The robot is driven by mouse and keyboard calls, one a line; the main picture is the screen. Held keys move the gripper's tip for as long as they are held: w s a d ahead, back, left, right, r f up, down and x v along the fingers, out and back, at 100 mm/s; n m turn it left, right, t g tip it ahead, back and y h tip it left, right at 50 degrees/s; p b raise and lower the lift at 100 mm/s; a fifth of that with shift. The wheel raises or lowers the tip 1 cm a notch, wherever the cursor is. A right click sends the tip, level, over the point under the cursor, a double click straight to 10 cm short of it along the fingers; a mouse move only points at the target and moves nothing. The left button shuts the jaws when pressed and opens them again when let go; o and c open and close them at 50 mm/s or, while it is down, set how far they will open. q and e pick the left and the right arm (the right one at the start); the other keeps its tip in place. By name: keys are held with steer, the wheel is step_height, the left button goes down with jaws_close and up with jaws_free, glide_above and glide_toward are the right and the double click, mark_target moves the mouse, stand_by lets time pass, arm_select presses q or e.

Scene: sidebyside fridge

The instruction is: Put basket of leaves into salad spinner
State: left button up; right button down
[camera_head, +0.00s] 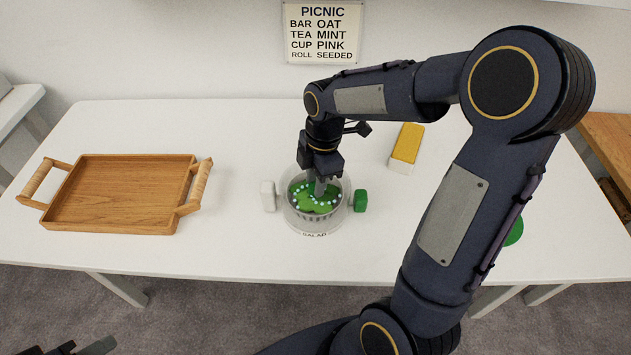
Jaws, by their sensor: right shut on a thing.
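The salad spinner (312,226) is a clear round bowl with a "SALAD" label, standing mid-table with a white side piece and a green side piece. The basket of leaves (314,203), green with pale dots, sits within the bowl's rim; whether it rests on the bottom cannot be told. My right gripper (320,188) points down over the bowl, shut on the basket near its middle; the fingers hide the grip point. My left gripper (80,348) shows only as dark tips at the bottom left edge, far from the spinner, its opening unclear.
An empty wooden tray (120,195) with two handles lies on the left of the white table (240,130). A yellow and white block (406,147) stands behind right. A green round thing (514,233) is partly hidden by my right arm. A sign (323,33) hangs on the wall.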

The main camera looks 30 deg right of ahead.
steer(key=shift+f, duration=0.35)
steer(key=shift+f, duration=0.2)
steer(key=c, duration=1.1)
jaws_free()
steer(key=shift+r, duration=0.1)
step_height(320, 180, up, 12)
steer(key=d+p, duration=0.1)
steer(key=s+a+f+m+t, duration=0.1)
steer(key=s+m+t, duration=0.1)
steer(key=s+m, duration=0.3)
steer(key=s+a+m+t+y, duration=0.1)
steer(key=s+a+m, duration=0.1)
steer(key=s+m, duration=0.4)
steer(key=s+a+f+m+t+y, duration=0.1)
steer(key=s+a+m+t, duration=0.1)
steer(key=s+m, duration=0.4)
steer(key=shift+a+f+m+t, duration=0.2)
steer(key=shift+f+m+t, duration=0.15)
steer(key=shift+m, duration=0.65)
